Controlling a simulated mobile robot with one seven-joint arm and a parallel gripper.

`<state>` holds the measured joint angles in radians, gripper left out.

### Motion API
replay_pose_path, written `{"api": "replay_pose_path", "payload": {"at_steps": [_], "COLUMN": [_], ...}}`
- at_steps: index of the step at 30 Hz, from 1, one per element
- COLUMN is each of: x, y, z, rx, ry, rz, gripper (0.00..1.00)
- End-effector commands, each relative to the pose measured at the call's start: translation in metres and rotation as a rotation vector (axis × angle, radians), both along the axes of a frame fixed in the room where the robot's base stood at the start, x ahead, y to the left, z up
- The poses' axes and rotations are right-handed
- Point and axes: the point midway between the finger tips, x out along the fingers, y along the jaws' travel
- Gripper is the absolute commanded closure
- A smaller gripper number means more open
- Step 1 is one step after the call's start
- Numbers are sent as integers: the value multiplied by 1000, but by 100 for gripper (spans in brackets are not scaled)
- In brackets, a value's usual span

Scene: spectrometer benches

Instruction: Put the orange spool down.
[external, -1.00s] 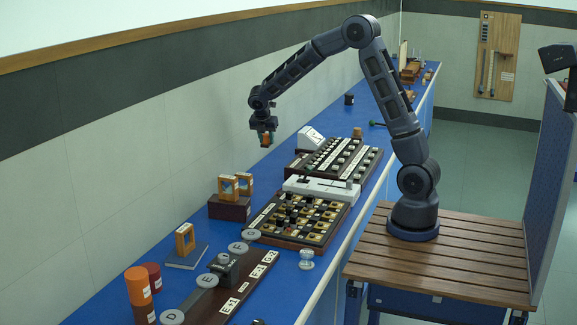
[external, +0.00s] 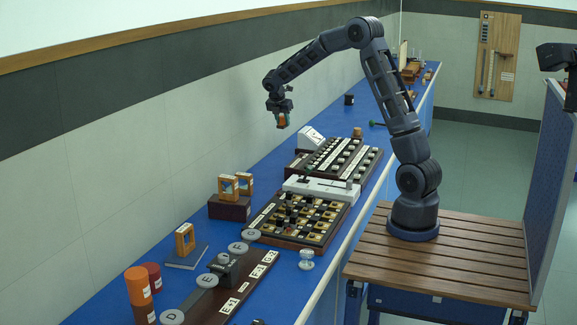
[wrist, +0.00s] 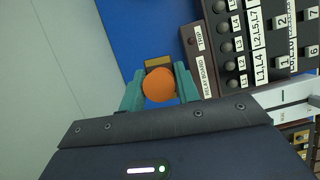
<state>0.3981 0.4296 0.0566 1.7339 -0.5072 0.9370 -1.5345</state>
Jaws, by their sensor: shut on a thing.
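The orange spool (wrist: 159,84) is between the teal fingers of my gripper (wrist: 160,92) in the wrist view, its round end facing the camera. In the external view my gripper (external: 282,113) is shut on the spool (external: 282,121) and holds it in the air above the far side of the blue bench (external: 228,169). The spool is small there, and its lower part looks dark.
A dark labelled panel board (external: 331,158) and a white sloped box (external: 311,138) stand below and right of my gripper. A board with a grid of pieces (external: 262,217) is nearer. An orange cylinder (external: 138,285) stands at the front left. Blue bench surface shows beside the panel.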

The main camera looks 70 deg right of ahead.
Motion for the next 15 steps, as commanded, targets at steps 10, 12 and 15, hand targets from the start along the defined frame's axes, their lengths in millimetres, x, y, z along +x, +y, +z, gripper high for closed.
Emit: {"api": "replay_pose_path", "payload": {"at_steps": [10,12,15], "x": [-43,-55,-75], "y": [-149,-177,-216], "z": [1,1,2], "rx": [0,1,0], "ry": [0,-1,0], "rz": [-178,-213,-261], "gripper": [92,92,92]}}
